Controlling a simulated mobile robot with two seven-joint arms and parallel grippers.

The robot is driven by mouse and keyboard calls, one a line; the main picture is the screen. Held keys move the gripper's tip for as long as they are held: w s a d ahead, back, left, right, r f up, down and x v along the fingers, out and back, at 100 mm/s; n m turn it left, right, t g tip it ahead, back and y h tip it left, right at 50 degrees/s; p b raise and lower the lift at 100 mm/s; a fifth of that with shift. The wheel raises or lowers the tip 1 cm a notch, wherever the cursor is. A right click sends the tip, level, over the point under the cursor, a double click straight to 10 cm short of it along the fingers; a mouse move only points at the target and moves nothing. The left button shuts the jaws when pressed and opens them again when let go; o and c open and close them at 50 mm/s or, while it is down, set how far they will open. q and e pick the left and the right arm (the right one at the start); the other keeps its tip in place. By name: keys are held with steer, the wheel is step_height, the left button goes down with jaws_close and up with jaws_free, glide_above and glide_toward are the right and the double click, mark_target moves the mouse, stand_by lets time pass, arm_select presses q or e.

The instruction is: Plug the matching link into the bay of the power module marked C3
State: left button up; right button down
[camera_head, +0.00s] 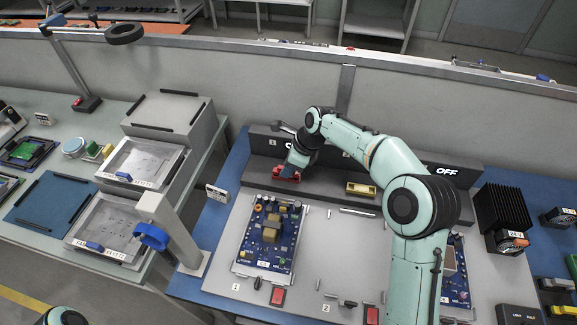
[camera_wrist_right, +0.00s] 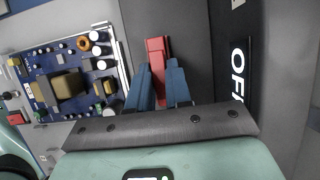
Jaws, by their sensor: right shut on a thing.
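My right gripper (camera_wrist_right: 160,88) is shut on a red link (camera_wrist_right: 157,60), which sticks out beyond its blue fingers in the right wrist view. In the head view the red link (camera_head: 287,173) is at the left part of the dark grey ledge; I cannot tell whether it still touches the ledge. A blue power module board (camera_head: 270,238) lies on the grey panel in front, and it shows at the left of the right wrist view (camera_wrist_right: 66,82). A second board (camera_head: 456,275) is partly hidden behind my right arm. No C3 mark is readable. My left gripper is out of view.
A yellow block (camera_head: 362,189) sits on the ledge (camera_head: 322,182) to the right. A black finned block (camera_head: 502,212) stands at the right. A lamp post (camera_head: 170,228) with a blue ring rises at the left of the panel. Trays (camera_head: 110,228) stand farther left.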

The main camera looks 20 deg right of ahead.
steer(key=shift+f, duration=0.3)
steer(key=shift+c, duration=1.6)
jaws_free()
steer(key=shift+r, duration=0.15)
steer(key=shift+r+p, duration=1.75)
steer(key=shift+r, duration=0.1)
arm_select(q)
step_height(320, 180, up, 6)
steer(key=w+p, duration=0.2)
arm_select(e)
steer(key=shift+r, duration=1.6)
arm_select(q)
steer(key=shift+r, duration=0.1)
